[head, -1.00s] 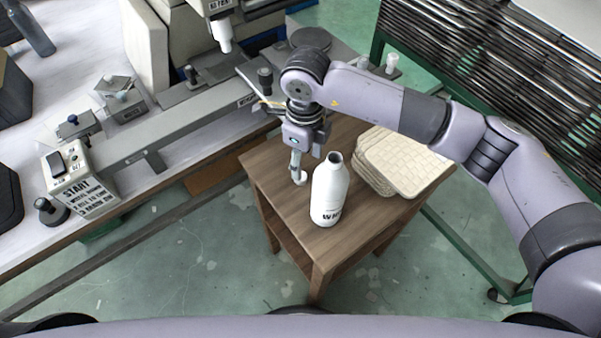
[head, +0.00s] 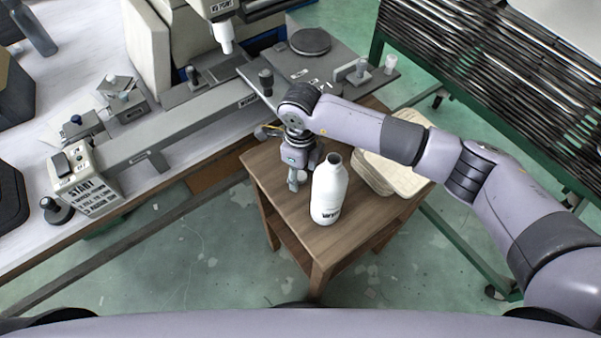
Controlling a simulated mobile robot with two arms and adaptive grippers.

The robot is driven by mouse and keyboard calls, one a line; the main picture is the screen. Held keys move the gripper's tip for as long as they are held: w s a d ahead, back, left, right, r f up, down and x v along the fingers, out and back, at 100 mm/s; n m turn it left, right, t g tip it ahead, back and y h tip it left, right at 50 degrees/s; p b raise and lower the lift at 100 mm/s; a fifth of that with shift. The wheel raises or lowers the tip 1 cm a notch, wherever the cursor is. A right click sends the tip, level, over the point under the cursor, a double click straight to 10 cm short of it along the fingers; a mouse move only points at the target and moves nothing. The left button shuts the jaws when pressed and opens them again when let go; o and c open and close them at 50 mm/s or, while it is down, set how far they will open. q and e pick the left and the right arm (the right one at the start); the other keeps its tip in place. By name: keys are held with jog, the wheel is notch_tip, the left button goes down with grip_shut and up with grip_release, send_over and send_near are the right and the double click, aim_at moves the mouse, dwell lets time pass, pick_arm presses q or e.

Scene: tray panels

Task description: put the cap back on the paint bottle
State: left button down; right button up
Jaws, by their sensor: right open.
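The white paint bottle (head: 328,195) stands upright on the small wooden table (head: 315,245), its dark open mouth facing up with no cap on it. My right gripper (head: 294,184) points down at the tabletop just left of the bottle, apart from it or nearly so; the gap is hard to judge. It is open. I cannot make out the cap; it may be hidden at or behind the fingers. My left gripper is not in view.
A stack of cream woven pads (head: 397,170) lies on the table right of the bottle, partly under my right arm. A long workbench with a machine and a START box (head: 78,180) stands to the left. A dark slatted rack (head: 490,80) is at the back right. The table's front is clear.

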aim_at(301, 175)
dwell(0.3)
jog(key=c, duration=0.8)
jog(key=shift+r, duration=0.1)
notch_tip(301, 175, up, 20)
jog(key=shift+f+b, duration=0.1)
jog(key=shift+b, duration=1.1)
